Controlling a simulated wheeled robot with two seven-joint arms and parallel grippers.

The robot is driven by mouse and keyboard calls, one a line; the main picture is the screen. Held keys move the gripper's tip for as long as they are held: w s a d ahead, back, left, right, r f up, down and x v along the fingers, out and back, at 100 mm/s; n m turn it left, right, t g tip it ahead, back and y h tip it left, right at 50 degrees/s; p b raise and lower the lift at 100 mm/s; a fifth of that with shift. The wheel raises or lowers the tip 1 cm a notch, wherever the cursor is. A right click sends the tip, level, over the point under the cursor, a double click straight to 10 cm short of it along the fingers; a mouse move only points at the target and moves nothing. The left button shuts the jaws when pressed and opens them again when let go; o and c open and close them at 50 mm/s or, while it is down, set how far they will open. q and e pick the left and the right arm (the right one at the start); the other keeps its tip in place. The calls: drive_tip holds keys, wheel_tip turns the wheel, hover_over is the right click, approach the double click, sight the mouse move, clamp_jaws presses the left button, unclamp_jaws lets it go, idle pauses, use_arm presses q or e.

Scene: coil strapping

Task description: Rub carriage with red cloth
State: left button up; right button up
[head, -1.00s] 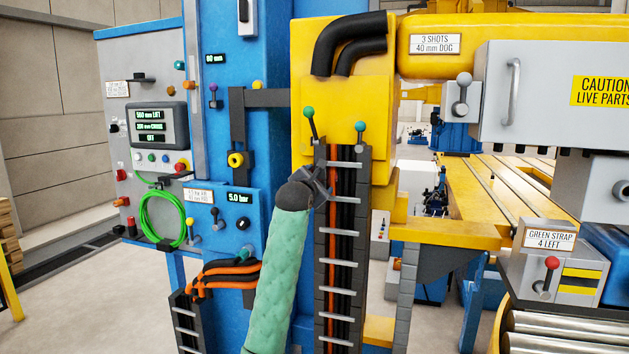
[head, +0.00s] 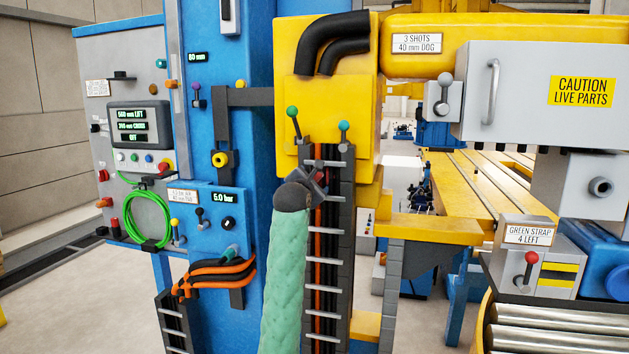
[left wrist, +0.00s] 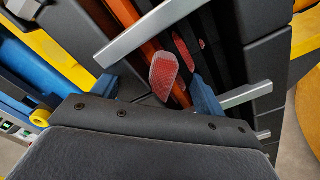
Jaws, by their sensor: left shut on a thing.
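My left gripper (head: 320,183) reaches up at the end of a green-sleeved arm. It is in front of the cable chain below the yellow carriage (head: 300,110) and apart from the carriage's main face. In the left wrist view its blue fingers (left wrist: 175,88) are shut on a small red piece, which I take for the red cloth (left wrist: 165,75). Only part of the cloth shows. In the head view it is barely visible beside the dark wrist. I cannot tell whether it touches the chain. My right gripper is not in view.
The cable chain (head: 330,255) with metal rungs hangs under the carriage, with green and blue knobbed levers above. A blue column (head: 258,60) and control panel (head: 130,110) stand left. A grey caution box (head: 520,90) and yellow slotted table (head: 465,185) are right.

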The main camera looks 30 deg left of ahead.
use_arm(q)
drive_tip(key=s+a+p, duration=0.1)
drive_tip(key=a, duration=0.6)
drive_tip(key=shift+s, duration=0.3)
idle(0.3)
drive_tip(key=shift+s, duration=0.1)
drive_tip(key=shift+p+v, duration=0.75)
drive_tip(key=shift+v, duration=2.2)
drive_tip(key=v, duration=0.3)
drive_tip(key=shift+p, duration=0.35)
